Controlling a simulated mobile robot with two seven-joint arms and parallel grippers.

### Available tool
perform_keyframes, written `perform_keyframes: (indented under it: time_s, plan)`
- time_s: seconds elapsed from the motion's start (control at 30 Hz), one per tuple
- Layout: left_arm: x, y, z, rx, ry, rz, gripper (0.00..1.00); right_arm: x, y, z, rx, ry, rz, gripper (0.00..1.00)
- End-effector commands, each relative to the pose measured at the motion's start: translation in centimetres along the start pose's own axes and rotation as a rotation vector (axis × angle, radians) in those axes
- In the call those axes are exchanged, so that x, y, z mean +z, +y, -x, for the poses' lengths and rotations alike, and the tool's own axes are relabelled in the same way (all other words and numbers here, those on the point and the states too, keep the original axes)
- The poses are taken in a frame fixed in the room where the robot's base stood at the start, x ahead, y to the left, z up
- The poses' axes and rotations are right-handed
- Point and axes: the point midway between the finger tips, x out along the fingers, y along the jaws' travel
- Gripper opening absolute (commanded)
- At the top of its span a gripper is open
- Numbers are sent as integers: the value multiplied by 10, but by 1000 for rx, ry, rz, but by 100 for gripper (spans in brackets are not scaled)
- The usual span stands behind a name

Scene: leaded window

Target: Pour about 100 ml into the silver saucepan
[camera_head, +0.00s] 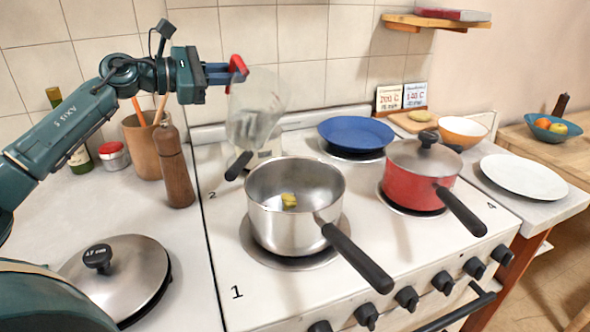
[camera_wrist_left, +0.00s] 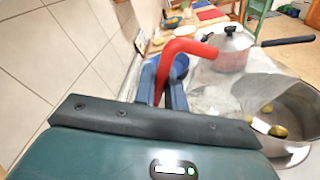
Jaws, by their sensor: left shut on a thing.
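The silver saucepan (camera_head: 270,222) stands uncovered on the front left burner, with a yellowish lump (camera_head: 289,200) inside and its black handle toward the front right. It also shows at the right of the left wrist view (camera_wrist_left: 298,100). My left gripper (camera_head: 226,72) is shut on the red handle (camera_wrist_left: 186,47) of a clear jug (camera_head: 256,105). The jug is tilted and held above the stove, behind and a little left of the saucepan. I cannot make out a liquid level or a stream. My right gripper is not in view.
A red lidded pot (camera_head: 415,178) stands right of the saucepan, a blue plate (camera_head: 356,132) behind. A black handle (camera_head: 238,166) shows below the jug. A pepper mill (camera_head: 173,168) and loose lid (camera_head: 118,272) are on the left counter.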

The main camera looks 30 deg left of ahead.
Motion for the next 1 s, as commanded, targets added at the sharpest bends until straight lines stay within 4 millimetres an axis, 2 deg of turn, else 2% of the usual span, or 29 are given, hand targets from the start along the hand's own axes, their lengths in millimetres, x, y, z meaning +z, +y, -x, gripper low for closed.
perform_keyframes:
  time_s: [0.47, 0.7, 0.8, 1.0]
  plan:
    - [-3, 4, 1, 5, -10, 33, 0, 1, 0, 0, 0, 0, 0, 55]
    - [-24, 18, 2, 11, -51, 221, 0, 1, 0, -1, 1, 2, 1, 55]
    - [-40, 19, 1, 11, -69, 311, 0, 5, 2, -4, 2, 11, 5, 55]
    - [-61, 19, 1, 10, -101, 461, 0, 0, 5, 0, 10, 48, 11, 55]
